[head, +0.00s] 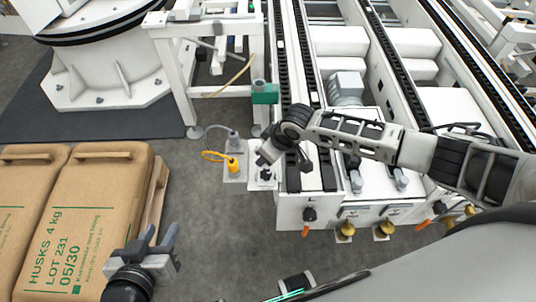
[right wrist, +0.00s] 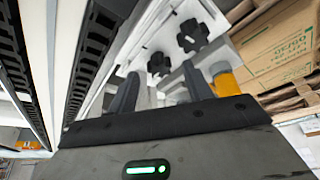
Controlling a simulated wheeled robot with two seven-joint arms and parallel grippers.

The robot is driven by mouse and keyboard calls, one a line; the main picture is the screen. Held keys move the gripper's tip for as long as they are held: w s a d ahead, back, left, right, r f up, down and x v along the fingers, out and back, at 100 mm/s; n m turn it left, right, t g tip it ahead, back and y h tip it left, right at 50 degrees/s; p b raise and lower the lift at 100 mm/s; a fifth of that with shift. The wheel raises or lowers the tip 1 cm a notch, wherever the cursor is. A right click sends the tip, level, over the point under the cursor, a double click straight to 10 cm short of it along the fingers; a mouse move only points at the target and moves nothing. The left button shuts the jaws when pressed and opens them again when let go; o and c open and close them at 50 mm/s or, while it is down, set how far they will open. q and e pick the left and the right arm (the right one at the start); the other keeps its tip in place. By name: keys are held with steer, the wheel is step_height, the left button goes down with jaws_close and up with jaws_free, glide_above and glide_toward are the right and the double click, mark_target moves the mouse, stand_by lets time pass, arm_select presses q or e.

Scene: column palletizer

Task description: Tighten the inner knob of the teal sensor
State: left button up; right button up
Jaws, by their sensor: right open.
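The teal sensor (head: 265,94) is a teal box on a post beside the conveyor's left side in the head view. Two black star-shaped knobs, a nearer one (right wrist: 158,64) and a farther one (right wrist: 191,35), sit on a pale bracket in the right wrist view. A dark knob (head: 265,175) shows on a white plate below the sensor in the head view. My right gripper (head: 264,158) is over that plate. Its fingers (right wrist: 160,88) are apart, with the nearer knob beyond the gap; contact cannot be told. My left gripper (head: 158,240) is open and empty, low left.
A yellow connector with a cable (head: 233,164) stands left of my right gripper, close to it. The conveyor frame (head: 310,185) lies right. Brown sacks (head: 95,210) on a pallet stand left. Grey floor (head: 215,230) between is clear.

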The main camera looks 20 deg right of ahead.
steer(key=shift+w+a+f, duration=0.15)
steer(key=shift+w+f, duration=0.05)
steer(key=shift+f, duration=0.35)
